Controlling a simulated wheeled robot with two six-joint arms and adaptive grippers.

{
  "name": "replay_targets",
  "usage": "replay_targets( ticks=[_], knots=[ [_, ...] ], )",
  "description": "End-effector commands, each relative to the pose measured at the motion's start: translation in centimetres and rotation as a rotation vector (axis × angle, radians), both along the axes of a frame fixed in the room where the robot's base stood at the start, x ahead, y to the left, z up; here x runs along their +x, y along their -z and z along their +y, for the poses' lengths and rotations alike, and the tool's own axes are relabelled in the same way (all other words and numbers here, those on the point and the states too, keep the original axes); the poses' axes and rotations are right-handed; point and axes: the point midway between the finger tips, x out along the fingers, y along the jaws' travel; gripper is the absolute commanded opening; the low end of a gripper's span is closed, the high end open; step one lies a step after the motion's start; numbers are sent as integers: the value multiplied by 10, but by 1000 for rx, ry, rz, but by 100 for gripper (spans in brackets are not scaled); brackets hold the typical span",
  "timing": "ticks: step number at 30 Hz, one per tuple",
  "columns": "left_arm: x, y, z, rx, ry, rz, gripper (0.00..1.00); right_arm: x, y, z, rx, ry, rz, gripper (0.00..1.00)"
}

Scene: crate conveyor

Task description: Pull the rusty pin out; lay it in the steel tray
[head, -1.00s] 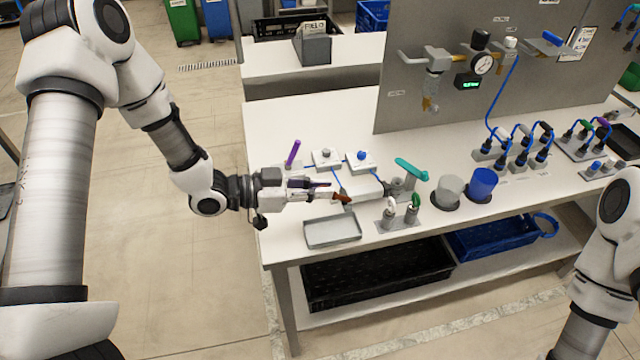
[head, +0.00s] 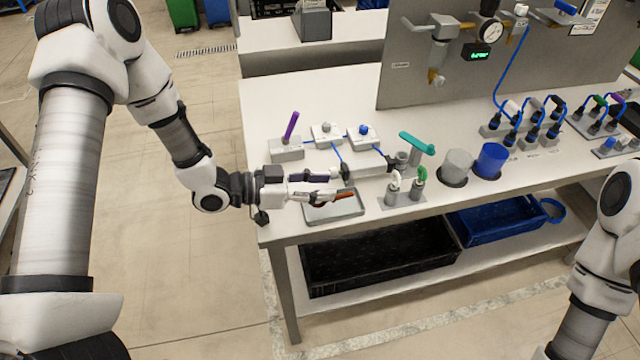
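The rusty pin (head: 344,195), thin and orange-brown, shows at the tips of my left gripper (head: 328,185), over the far part of the steel tray (head: 334,217). The gripper's two fingers stand apart, with the pin by the nearer finger. I cannot tell whether the pin touches the tray floor. The shallow grey tray lies at the table's front left edge, its far side partly hidden by the gripper. Behind the gripper is a grey block fixture (head: 369,165). My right gripper is out of view; only part of that arm shows at the right edge.
A purple-handled block (head: 287,148) stands behind the gripper. Right of the tray are a fixture with white and green loops (head: 404,198), a teal-handled valve (head: 418,144), a grey cup (head: 457,165) and a blue cup (head: 490,160). Black (head: 375,256) and blue (head: 495,219) crates sit below.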

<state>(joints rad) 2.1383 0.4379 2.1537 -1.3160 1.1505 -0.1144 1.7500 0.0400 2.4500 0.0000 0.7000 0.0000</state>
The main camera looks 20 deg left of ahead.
Motion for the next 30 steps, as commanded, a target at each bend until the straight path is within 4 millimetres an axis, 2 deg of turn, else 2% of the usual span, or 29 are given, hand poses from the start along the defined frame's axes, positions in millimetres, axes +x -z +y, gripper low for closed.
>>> replay_targets(
  ticks=[11, 24, 30],
  knots=[
    [-3, -2, 7, -1, -3, 1, 38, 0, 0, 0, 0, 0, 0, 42],
    [-43, -19, 68, -8, -7, -3, 38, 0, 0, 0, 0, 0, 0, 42],
    [-58, -25, 88, -10, 5, -1, 38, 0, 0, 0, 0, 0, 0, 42]
  ],
)
